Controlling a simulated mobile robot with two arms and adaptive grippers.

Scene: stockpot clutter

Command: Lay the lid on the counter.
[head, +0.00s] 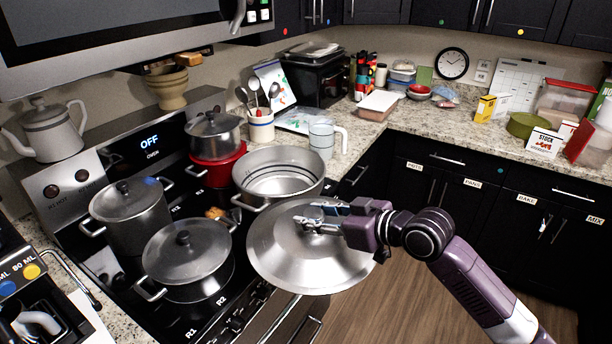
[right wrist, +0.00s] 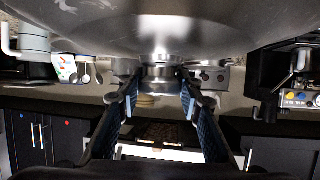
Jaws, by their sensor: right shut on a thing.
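A large steel lid (head: 290,262) hangs in front of the stove, off its front right corner, over the wooden floor. My right gripper (head: 318,215) is shut on its knob from the right. In the right wrist view the lid (right wrist: 160,25) fills the top and my fingertips (right wrist: 160,80) close on either side of the knob. An open steel stockpot (head: 262,180) stands on the stove just behind the lid. The granite counter (head: 430,122) runs along the back and right. My left gripper is not in view.
Two lidded steel pots (head: 190,262) (head: 125,205) and a red pot (head: 215,170) crowd the stove.

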